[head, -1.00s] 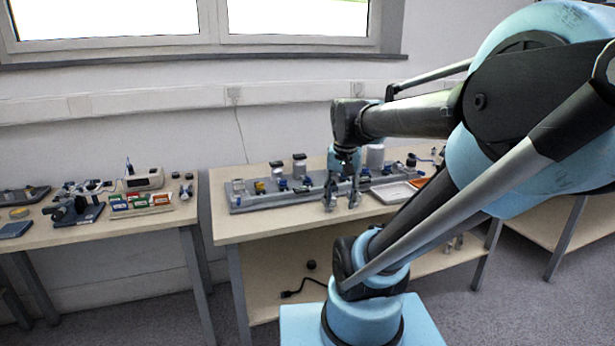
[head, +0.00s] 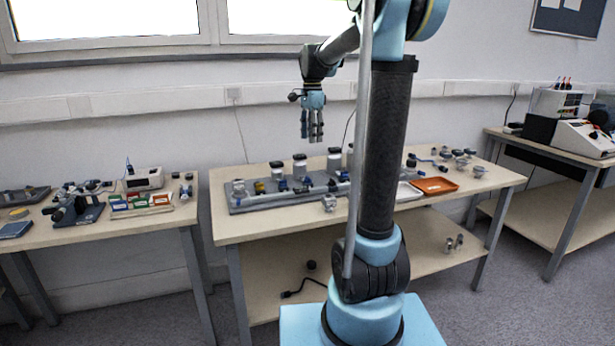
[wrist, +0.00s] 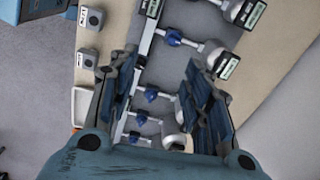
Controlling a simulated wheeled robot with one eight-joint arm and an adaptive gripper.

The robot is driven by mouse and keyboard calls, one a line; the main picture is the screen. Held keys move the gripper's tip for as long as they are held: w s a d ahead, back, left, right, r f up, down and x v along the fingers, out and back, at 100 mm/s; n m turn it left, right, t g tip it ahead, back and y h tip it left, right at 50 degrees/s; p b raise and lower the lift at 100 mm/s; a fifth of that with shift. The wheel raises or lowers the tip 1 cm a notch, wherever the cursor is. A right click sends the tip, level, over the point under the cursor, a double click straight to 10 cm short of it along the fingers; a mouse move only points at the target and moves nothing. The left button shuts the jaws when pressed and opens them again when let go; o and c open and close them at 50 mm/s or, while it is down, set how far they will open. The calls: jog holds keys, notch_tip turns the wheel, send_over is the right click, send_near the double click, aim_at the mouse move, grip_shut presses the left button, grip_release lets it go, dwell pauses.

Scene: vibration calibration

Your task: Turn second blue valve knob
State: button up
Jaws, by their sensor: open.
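Several blue valve knobs sit in a row on a grey rig plate (head: 246,208) on the middle table. In the head view one blue knob (head: 283,186) is left of my gripper and another blue knob (head: 332,185) is slightly right of it. My gripper (head: 312,138) points down, open and empty, well above the rig. In the wrist view the open fingers frame the row: one blue knob (wrist: 172,38) lies beyond the fingertips, and smaller blue knobs (wrist: 150,93) and (wrist: 141,116) show between the fingers. Nothing touches the fingers. I cannot tell which knob counts as second.
White canisters (head: 300,167) with dark caps stand behind the knobs. A small grey block (head: 328,203) sits at the rig's front edge. An orange tray (head: 436,186) and a white tray (head: 408,192) lie to the right. The table's front left strip is clear.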

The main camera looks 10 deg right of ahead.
jog(key=w+a+m, duration=0.1)
jog(key=w, duration=0.2)
send_near(308, 179)
jog(key=f, duration=0.2)
jog(key=w+f, duration=0.1)
jog(key=f, duration=0.2)
jog(key=w+f, duration=0.1)
jog(key=f, duration=0.2)
jog(key=shift+f, duration=0.2)
grip_shut()
